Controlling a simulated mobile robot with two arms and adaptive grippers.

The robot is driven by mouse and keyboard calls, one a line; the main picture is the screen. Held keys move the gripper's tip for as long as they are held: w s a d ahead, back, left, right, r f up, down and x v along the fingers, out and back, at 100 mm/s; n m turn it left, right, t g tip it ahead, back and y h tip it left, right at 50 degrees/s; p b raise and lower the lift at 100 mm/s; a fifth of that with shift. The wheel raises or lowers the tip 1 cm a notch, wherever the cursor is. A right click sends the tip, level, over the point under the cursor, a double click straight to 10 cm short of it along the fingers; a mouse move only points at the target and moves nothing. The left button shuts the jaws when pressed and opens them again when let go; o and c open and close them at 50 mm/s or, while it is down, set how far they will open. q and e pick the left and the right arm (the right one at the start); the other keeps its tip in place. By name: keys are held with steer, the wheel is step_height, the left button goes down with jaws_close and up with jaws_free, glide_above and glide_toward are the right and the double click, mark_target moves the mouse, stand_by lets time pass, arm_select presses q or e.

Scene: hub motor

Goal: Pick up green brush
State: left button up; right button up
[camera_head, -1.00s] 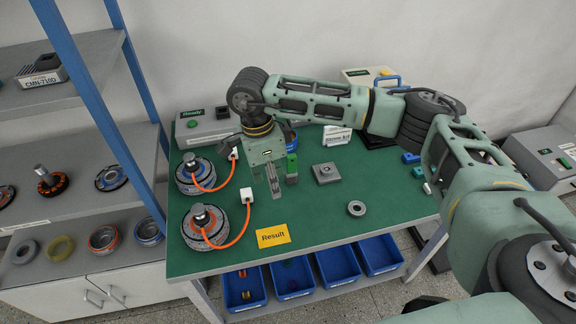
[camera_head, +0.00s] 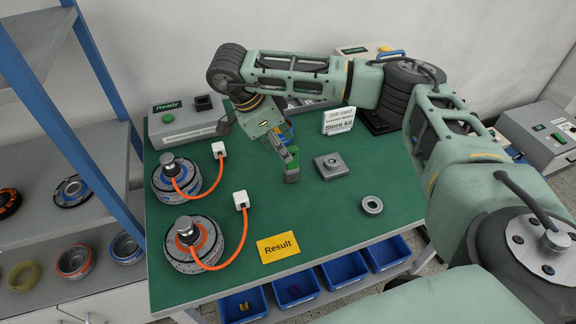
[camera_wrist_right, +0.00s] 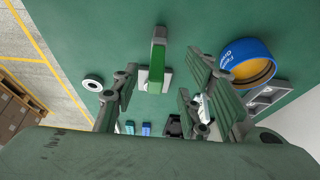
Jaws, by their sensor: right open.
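The green brush (camera_head: 292,168) stands upright on the green table in the head view, with a green upper part and a grey lower part. In the right wrist view the brush (camera_wrist_right: 157,60) shows ahead, between the lines of my two fingers. My right gripper (camera_head: 284,148) is right at the brush in the head view and partly overlaps it. In the right wrist view my right gripper (camera_wrist_right: 160,92) is open, with a gap between its fingers. I cannot tell whether a finger touches the brush. My left gripper is in neither view.
A grey square block (camera_head: 329,166) and a grey ring (camera_head: 372,205) lie right of the brush. Two motors with orange cables, the upper one (camera_head: 176,178), stand on the left. A blue round container (camera_wrist_right: 248,60) is close to the right finger. A yellow Result card (camera_head: 278,247) lies in front.

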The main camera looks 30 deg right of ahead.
mark_target(292, 164)
steer(key=p+x, duration=0.2)
steer(key=x, duration=0.5)
steer(key=shift+s+d+r, duration=0.1)
steer(key=shift+s, duration=0.1)
steer(key=shift+c, duration=0.3)
jaws_close()
